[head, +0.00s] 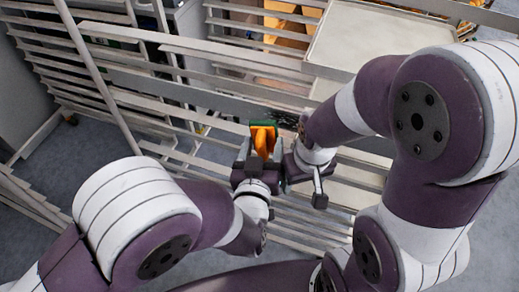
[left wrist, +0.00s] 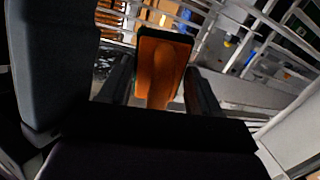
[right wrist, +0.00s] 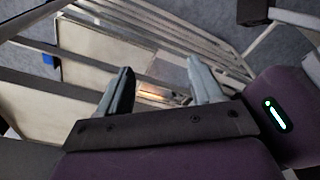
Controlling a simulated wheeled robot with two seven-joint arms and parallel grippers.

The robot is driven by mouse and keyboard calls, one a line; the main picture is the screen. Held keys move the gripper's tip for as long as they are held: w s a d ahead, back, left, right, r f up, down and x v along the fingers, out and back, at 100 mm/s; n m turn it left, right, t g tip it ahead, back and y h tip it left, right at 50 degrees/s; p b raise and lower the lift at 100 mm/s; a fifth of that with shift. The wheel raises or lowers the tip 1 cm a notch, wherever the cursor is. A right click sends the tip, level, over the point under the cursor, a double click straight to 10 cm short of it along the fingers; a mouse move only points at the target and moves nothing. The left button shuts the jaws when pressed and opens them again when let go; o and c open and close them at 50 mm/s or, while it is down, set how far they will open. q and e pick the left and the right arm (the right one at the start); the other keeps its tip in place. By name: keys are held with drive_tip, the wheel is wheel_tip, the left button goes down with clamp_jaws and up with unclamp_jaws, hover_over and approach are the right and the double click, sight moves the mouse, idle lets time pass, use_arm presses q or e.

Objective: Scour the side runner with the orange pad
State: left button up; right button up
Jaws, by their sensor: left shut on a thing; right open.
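The orange pad (head: 263,139), with a green edge at its far side, is held upright in my left gripper (head: 258,160). In the left wrist view the pad (left wrist: 163,70) sits between the two dark fingers. White metal side runners (head: 185,94) form the slatted rack frame beyond and below the pad. I cannot tell which runner is meant, or whether the pad touches one. My right gripper (head: 305,178) is close to the right of the left one. In the right wrist view my right gripper (right wrist: 163,85) is open and empty, with slats behind it.
A pale flat tray or panel (head: 365,38) lies at the upper right, behind my right arm. Orange-brown items (head: 290,22) show among the rack slats at the top. Grey floor (head: 80,150) is clear at the left.

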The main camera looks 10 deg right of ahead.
sight(262, 131)
use_arm(q)
drive_tip(key=shift+w+d+r+m+g+h, duration=0.15)
drive_tip(key=shift+w+r+m+h, duration=0.1)
drive_tip(key=shift+r+m+h, duration=0.5)
drive_tip(key=shift+w+a+r+m+g+h, duration=0.2)
drive_tip(key=shift+r+m+h, duration=0.25)
drive_tip(key=shift+r+h, duration=0.55)
drive_tip(key=shift+w+a, duration=0.1)
drive_tip(key=shift+w, duration=0.05)
drive_tip(key=shift+a+f, duration=0.1)
drive_tip(key=shift+f, duration=0.15)
drive_tip(key=shift+y, duration=0.25)
drive_tip(key=shift+v, duration=3)
drive_tip(key=shift+a+f, duration=0.15)
drive_tip(key=v, duration=0.3)
drive_tip(key=shift+p, duration=0.35)
drive_tip(key=shift+w, duration=0.1)
